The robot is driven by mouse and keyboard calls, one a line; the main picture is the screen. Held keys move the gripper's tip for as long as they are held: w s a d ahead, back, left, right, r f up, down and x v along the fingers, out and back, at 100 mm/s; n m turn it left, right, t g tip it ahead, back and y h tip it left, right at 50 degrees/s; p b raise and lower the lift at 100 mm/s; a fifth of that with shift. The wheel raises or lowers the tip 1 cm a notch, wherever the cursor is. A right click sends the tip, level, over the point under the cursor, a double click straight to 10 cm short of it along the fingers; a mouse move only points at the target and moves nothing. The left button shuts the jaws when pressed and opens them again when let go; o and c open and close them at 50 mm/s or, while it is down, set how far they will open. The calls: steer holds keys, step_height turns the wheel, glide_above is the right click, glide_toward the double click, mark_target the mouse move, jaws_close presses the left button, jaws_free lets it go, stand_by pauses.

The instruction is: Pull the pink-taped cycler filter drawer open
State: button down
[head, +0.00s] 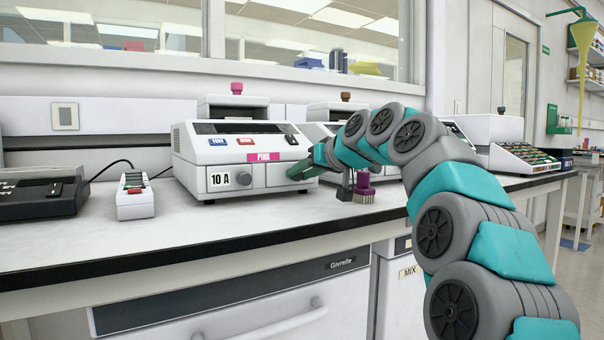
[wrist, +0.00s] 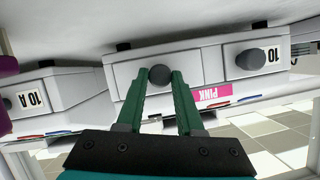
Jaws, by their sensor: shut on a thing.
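The pink-taped cycler (head: 212,155) is a white box on the bench, with a pink tape label (head: 264,156) on its front. My gripper (head: 303,170) is at the right part of its front, below the label. In the wrist view, which is upside down, the green fingers (wrist: 160,77) are shut on a dark round knob (wrist: 160,74) on the white filter drawer front (wrist: 205,62). The tape also shows there (wrist: 212,94). My fingers partly hide the drawer front, and I cannot tell how far the drawer stands out.
A larger grey knob (head: 243,178) sits beside the 10 A label on the cycler. A purple-topped item (head: 363,185) stands close to my arm. Another cycler (wrist: 65,95) is alongside. A white handheld device (head: 135,198) lies to the left. The bench front (head: 230,222) is clear.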

steer(key=s+d+b, duration=0.1)
steer(key=s+d, duration=0.1)
steer(key=s, duration=0.1)
steer(key=s+d+b, duration=0.1)
steer(key=s+d, duration=0.1)
steer(key=s, duration=0.1)
steer(key=s+d+b, duration=0.1)
steer(key=s+d, duration=0.1)
steer(key=s, duration=0.1)
steer(key=shift+s+d, duration=0.1)
steer(key=shift+r, duration=0.1)
steer(key=c, duration=0.5)
jaws_free()
steer(key=shift+c, duration=0.2)
steer(key=v, duration=0.7)
steer(key=shift+s+d, duration=0.25)
steer(key=shift+r, duration=0.1)
